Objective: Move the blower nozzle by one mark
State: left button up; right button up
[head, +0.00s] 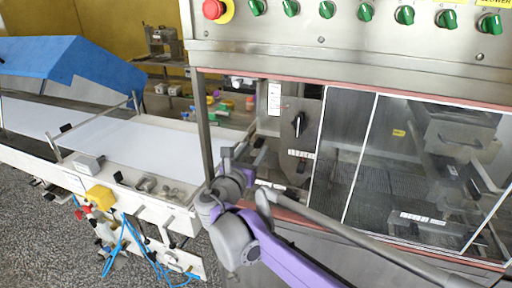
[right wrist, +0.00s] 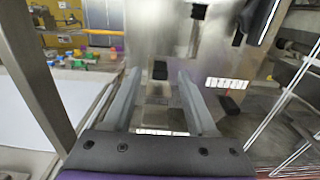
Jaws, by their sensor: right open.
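My right gripper (head: 246,152) is open and empty at the left opening of the steel machine, with its purple arm coming from below. In the right wrist view the two grey fingers (right wrist: 158,105) are apart and point at a steel plate. A small black block (right wrist: 160,70) shows between them, and a white marked strip (right wrist: 160,132) lies below it; I see no contact. In the head view a black handle (head: 298,124) and a white marked strip (head: 301,154) sit to the gripper's right. I cannot tell which part is the blower nozzle. My left gripper is not in view.
A control panel (head: 350,38) with several green knobs and a red stop button (head: 213,9) hangs above. Clear panels (head: 400,165) cover the machine on the right. A white belt (head: 165,145) and a blue cover (head: 75,65) are on the left. A steel post (head: 203,125) stands beside the gripper.

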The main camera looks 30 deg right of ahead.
jog(key=v, duration=0.8)
jog(key=shift+s, duration=0.15)
jog(key=shift+f, duration=0.35)
jog(key=c, duration=0.4)
jog(key=shift+t+h, duration=0.8)
jog(key=shift+h, duration=0.1)
jog(key=f, duration=0.2)
jog(key=w+f+b, duration=0.1)
jog(key=f, duration=0.1)
jog(key=a+f, duration=0.1)
jog(key=f, duration=0.2)
jog(key=shift+w, duration=0.15)
grip_shut()
jog(key=x, duration=0.9)
jog(key=shift+w+d+p, duration=0.25)
jog(key=shift+d+p, duration=0.1)
jog(key=shift+p, duration=0.05)
